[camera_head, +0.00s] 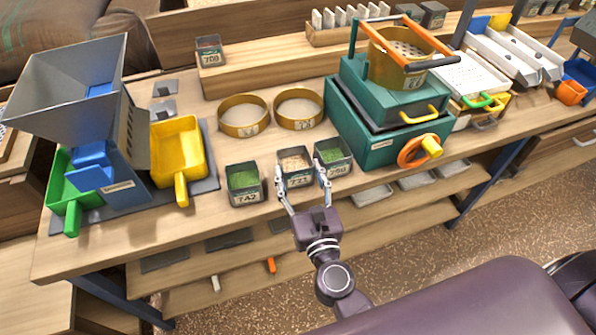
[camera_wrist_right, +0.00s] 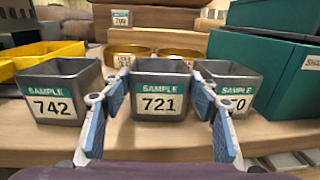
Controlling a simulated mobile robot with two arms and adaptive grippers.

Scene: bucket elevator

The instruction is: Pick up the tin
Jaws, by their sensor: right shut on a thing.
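Three small dark metal sample tins stand in a row at the table's front edge. The middle tin, labelled 721 (camera_head: 296,181), holds pale grains; it is central in the right wrist view (camera_wrist_right: 161,104). Tin 742 (camera_head: 245,197), with green contents, is to its left (camera_wrist_right: 62,107). Another green-filled tin (camera_head: 333,169) is to its right (camera_wrist_right: 240,85), its label partly covered by a finger. My right gripper (camera_head: 303,183) is shut on tin 721, one finger on each side (camera_wrist_right: 161,92). The tin is upright; I cannot tell any gap beneath it. My left gripper is out of view.
Two round sieves (camera_head: 243,131) (camera_head: 298,124) stand behind the tins. A green machine (camera_head: 360,145) stands close on the right. A grey hopper (camera_head: 70,80) and yellow scoop tray (camera_head: 178,150) are on the left. Tin 709 (camera_head: 209,57) sits on the rear shelf.

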